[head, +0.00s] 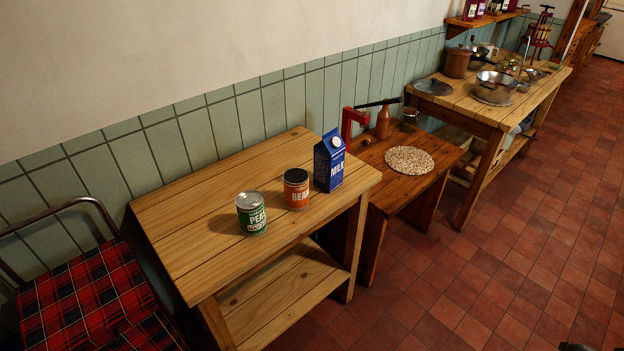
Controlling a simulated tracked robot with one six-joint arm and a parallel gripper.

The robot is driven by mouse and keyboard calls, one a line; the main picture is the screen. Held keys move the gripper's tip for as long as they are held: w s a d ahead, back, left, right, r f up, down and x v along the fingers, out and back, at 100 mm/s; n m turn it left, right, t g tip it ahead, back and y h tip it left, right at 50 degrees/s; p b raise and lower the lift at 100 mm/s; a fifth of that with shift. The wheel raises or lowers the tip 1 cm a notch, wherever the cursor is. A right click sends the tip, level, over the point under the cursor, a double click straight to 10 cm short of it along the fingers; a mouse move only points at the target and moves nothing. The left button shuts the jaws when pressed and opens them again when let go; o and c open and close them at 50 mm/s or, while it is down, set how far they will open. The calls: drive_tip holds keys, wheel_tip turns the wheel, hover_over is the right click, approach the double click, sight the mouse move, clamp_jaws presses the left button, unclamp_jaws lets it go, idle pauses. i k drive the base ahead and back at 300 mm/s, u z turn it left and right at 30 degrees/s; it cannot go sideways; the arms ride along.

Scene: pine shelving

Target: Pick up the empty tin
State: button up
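Two tins stand upright on the near pine shelf unit's top (190,225). My gripper cannot be made out in the head view. A small dark shape at the bottom right edge is too cut off to identify.
A blue milk carton (329,161) stands just right of the orange tin. A lower reddish table (387,172) holds a round woven mat (409,160), a bottle (382,123) and a red object. A tartan-covered chair (95,290) is at left. Red tiled floor (480,280) is clear at right.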

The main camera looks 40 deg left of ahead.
sight(295, 181)
drive_tip(key=i, duration=2.3)
drive_tip(key=u, duration=2.8)
